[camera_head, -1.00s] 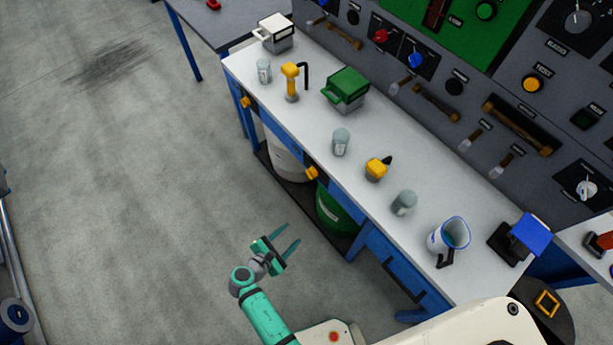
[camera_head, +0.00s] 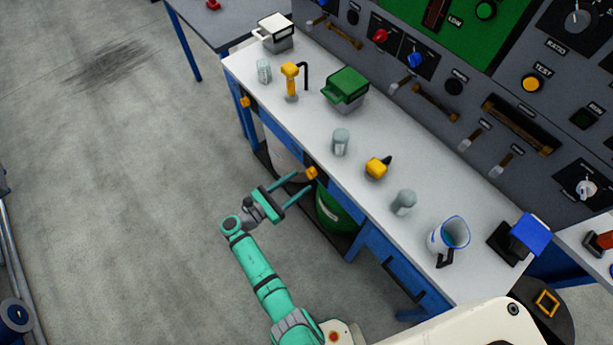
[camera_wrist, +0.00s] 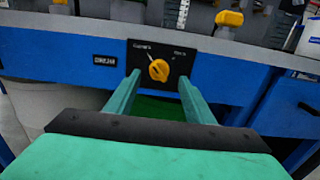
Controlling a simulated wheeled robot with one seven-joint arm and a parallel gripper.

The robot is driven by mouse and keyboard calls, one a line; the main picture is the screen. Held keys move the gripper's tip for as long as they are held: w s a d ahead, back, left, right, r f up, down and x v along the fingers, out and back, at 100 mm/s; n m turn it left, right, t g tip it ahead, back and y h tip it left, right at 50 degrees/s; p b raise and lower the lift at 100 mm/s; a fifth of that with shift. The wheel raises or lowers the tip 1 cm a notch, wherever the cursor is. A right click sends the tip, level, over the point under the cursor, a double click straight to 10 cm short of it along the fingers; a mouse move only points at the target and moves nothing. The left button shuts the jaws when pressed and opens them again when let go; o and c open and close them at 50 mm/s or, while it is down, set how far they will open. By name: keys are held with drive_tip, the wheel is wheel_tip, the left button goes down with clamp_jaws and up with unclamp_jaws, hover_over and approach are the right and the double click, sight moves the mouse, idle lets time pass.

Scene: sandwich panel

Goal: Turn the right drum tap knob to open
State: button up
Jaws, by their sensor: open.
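The right drum tap knob (camera_head: 311,173) is yellow and sits on the blue front of the bench, above the green drum (camera_head: 336,212). In the wrist view the knob (camera_wrist: 158,70) is on a black plate with a small label on either side, too blurred to read. My gripper (camera_head: 303,182) is open, with its fingers pointing at the bench front. In the wrist view its fingertips (camera_wrist: 159,77) stand to the left and right of the knob, with a gap on both sides. I cannot tell whether the tips reach level with the knob.
Another yellow knob (camera_head: 246,102) is farther left on the bench front, with a white drum (camera_head: 283,152) below. The white benchtop (camera_head: 310,125) carries beakers, a green box (camera_head: 346,88) and a jug (camera_head: 450,236). A blue drawer (camera_head: 400,275) is to the right.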

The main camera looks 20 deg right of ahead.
sight(311, 173)
drive_tip(key=shift+x, duration=2.25)
drive_tip(key=shift+w, duration=0.1)
drive_tip(key=c, duration=1.1)
